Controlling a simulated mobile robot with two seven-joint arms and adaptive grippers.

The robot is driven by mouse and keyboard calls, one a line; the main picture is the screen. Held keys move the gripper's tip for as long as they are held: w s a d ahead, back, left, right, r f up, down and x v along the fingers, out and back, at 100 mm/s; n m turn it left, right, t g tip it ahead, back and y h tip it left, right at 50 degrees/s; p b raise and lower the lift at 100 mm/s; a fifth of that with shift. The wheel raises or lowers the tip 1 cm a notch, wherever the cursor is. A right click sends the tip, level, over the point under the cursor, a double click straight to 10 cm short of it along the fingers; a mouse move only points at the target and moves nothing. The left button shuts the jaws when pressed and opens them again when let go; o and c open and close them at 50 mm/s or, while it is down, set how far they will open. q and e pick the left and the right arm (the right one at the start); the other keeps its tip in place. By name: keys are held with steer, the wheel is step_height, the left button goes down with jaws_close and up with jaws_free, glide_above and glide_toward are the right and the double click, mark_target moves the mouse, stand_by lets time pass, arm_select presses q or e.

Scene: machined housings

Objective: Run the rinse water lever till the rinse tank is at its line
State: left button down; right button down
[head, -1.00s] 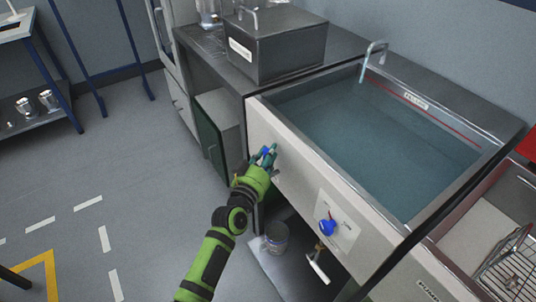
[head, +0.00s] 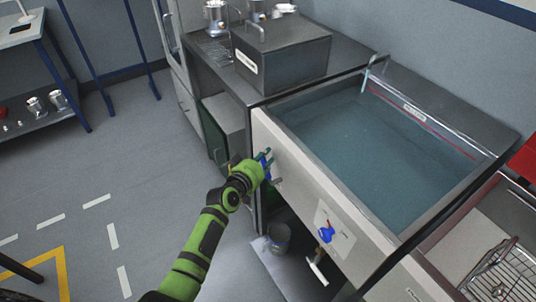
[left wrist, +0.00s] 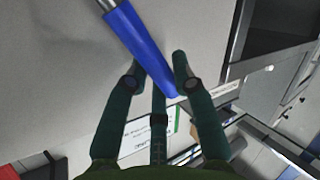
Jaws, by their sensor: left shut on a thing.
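The rinse tank (head: 288,128) is the large open basin at the right of the head view, holding blue-green water (head: 380,145). A red line (head: 420,118) runs along its back inner wall; the water surface lies close below it, though the exact gap is hard to judge. A bent spout (head: 374,60) stands at the tank's back left corner. My left gripper (head: 266,166) is at the left end of the tank's pale front panel, shut on a blue lever. The blue lever (left wrist: 140,42) runs between the fingers in the left wrist view. My right gripper is not in view.
A second blue-handled valve (head: 326,233) sits lower right on the panel. A dark box-shaped unit (head: 285,62) stands on the counter left of the tank. A bucket (head: 278,238) is below, and a wire basket (head: 505,272) at right. The floor at left is mostly clear.

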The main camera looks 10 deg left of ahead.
arm_select(q)
steer(key=w+a+f+n+g+h+b, duration=0.3)
steer(key=f+n+g+b, duration=0.3)
steer(key=f, duration=0.1)
steer(key=shift+n+h, duration=0.4)
stand_by(0.3)
steer(key=shift+f, duration=0.1)
stand_by(0.3)
steer(key=c, duration=1)
jaws_free()
steer(key=v, duration=1.2)
steer(key=shift+w+a, duration=0.15)
steer(key=shift+a, duration=0.05)
